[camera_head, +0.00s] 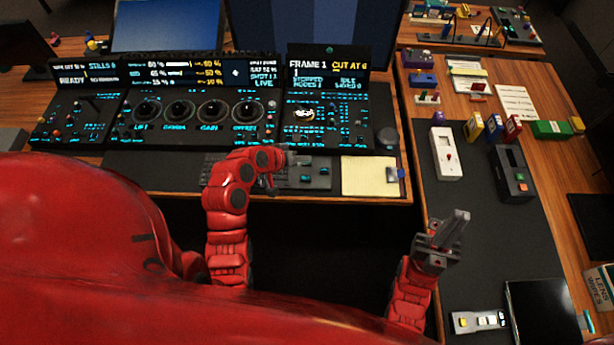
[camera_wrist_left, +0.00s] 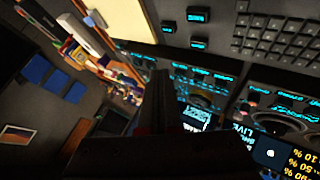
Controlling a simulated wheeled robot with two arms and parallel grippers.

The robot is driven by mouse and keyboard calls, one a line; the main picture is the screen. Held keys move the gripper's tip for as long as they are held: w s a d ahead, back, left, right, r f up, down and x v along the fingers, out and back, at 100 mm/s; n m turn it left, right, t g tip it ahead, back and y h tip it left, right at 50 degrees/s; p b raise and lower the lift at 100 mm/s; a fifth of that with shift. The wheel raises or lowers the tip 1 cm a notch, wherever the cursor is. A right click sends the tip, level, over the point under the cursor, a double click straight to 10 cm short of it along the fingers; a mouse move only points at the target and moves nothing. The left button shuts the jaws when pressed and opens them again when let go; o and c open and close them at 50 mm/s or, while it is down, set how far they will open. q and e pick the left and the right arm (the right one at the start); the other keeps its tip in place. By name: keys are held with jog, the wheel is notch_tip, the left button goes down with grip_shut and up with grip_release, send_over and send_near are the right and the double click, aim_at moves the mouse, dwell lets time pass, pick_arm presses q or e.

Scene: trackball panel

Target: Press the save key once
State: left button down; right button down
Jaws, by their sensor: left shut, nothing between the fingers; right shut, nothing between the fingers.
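A dark key pad (camera_head: 318,184) with a few teal-lettered keys lies at the desk's front, right of the keyboard. Its labels are too small to read, so I cannot tell which key is save. In the left wrist view similar lettered keys (camera_wrist_left: 198,15) show at the top. My left gripper (camera_head: 294,159) is shut and empty, just at the pad's upper left; its dark fingers (camera_wrist_left: 160,92) show in the left wrist view. I cannot tell whether it touches anything. My right gripper (camera_head: 459,222) is shut and empty, right of the desk, away from the pad.
A console (camera_head: 190,115) with several round trackballs and lit displays stands behind the pad. A keyboard (camera_wrist_left: 280,40) lies beside the pad, partly hidden by my left arm in the head view. A yellow notepad (camera_head: 368,176) lies right of the pad. The side table (camera_head: 465,200) holds several small devices.

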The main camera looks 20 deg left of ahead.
pick_arm(q)
jog(key=b, duration=0.5)
send_over(309, 176)
jog(key=s+a, duration=0.1)
jog(key=s, duration=0.1)
notch_tip(309, 176, down, 8)
jog(key=shift+r, duration=0.1)
jog(key=shift+a+f, duration=0.1)
jog(key=shift+f, duration=0.4)
jog(key=shift+f+b, duration=0.15)
jog(key=shift+b, duration=0.15)
dwell(1.0)
jog(key=shift+f+b, duration=0.25)
jog(key=shift+b, duration=0.05)
jog(key=shift+f+b, duration=0.5)
jog(key=shift+f, duration=0.05)
dwell(0.6)
jog(key=shift+s, duration=0.1)
jog(key=shift+r+p, duration=0.5)
jog(key=shift+r, duration=0.45)
jog(key=shift+r, duration=0.1)
